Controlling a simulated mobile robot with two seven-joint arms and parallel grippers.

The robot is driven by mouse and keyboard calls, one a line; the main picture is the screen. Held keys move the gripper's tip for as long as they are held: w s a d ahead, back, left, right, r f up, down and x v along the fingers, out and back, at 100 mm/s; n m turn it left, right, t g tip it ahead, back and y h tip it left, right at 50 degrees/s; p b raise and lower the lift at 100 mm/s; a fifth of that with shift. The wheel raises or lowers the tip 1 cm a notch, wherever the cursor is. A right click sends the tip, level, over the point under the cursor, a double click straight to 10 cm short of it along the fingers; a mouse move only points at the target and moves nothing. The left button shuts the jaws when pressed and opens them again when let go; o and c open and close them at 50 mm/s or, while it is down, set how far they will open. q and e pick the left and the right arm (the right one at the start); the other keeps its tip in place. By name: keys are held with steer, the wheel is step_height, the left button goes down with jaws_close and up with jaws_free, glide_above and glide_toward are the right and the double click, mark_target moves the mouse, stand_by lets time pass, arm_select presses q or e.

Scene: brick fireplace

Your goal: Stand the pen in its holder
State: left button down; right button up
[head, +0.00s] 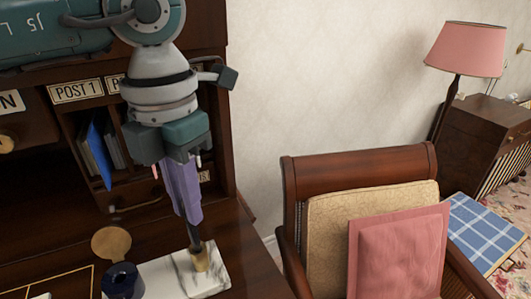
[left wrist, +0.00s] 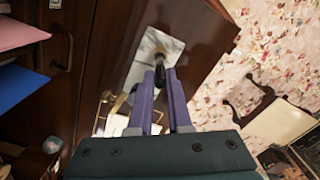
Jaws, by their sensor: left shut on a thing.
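My left gripper (head: 190,222) comes down from above the desk with its long purple fingers pointing down. It also shows in the left wrist view (left wrist: 161,76). The fingers are shut on a dark pen (head: 194,237), of which a short length shows below the tips. The brass holder (head: 201,259) is a small cup on a white marble base (head: 172,277) on the desk. The pen's lower end meets the holder's mouth in the head view; I cannot tell how deep it sits. In the left wrist view the marble base (left wrist: 146,47) lies beyond the fingertips. My right gripper is not in view.
A dark blue inkwell (head: 122,281) with a round brass lid (head: 111,243) stands left of the marble base. Desk pigeonholes with a blue folder (head: 97,152) rise behind my arm. A wooden chair (head: 355,168) with a pink cushion (head: 398,255) stands to the right.

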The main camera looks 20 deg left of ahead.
arm_select(q)
steer(key=shift+f+b, duration=0.45)
steer(key=shift+f, duration=0.15)
steer(key=c, duration=0.8)
jaws_free()
steer(key=shift+o, duration=0.2)
steer(key=shift+r, duration=0.1)
step_height(320, 180, up, 10)
steer(key=shift+f+b, duration=0.1)
steer(key=shift+b, duration=1.1)
